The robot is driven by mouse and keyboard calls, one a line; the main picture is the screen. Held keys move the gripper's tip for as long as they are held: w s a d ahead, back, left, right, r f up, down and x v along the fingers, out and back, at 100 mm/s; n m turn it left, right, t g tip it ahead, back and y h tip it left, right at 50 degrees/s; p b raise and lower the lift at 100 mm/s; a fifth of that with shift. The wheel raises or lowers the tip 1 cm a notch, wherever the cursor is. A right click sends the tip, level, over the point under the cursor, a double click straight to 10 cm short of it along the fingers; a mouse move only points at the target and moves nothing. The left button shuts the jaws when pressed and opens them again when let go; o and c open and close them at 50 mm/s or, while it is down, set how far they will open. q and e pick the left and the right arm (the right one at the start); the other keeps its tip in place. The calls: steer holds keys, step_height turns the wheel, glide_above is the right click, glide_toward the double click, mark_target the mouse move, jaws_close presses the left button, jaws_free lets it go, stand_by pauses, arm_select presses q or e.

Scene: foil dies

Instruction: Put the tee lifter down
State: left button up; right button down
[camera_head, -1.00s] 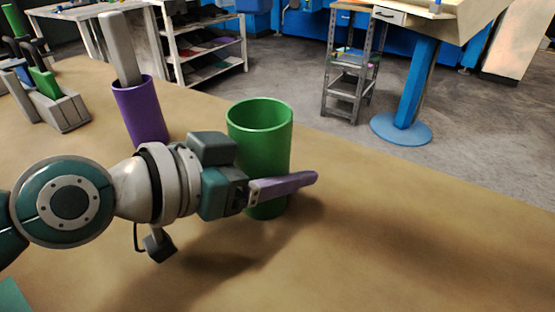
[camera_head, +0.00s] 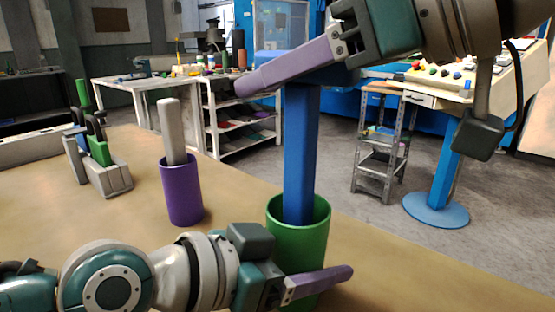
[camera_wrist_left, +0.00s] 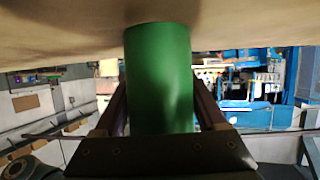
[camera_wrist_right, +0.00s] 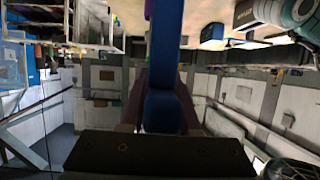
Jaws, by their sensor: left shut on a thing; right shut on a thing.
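The tee lifter appears to be the blue bar (camera_head: 301,150). It stands upright with its lower end inside the green cup (camera_head: 285,245), where the near rim hides it. My right gripper (camera_head: 248,86) comes in from the upper right and is shut on the bar near its top. The right wrist view shows the blue bar (camera_wrist_right: 165,60) between the fingers. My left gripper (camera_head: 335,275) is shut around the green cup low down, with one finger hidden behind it. The left wrist view shows the cup (camera_wrist_left: 160,75) between both fingers.
A purple cup (camera_head: 183,200) with a grey bar (camera_head: 172,130) stands left of the green cup. A grey holder (camera_head: 108,180) with green and dark pieces stands farther left. The brown tabletop (camera_head: 130,215) has free room around them. Its far edge faces the open floor.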

step_height(320, 180, down, 9)
stand_by(0.4)
steer(key=shift+f, duration=0.2)
steer(key=c, duration=0.6)
jaws_free()
steer(key=shift+f, duration=0.1)
steer(key=shift+c, duration=0.2)
steer(key=v, duration=1.2)
arm_select(q)
steer(key=o, duration=1.4)
steer(key=shift+c, duration=0.2)
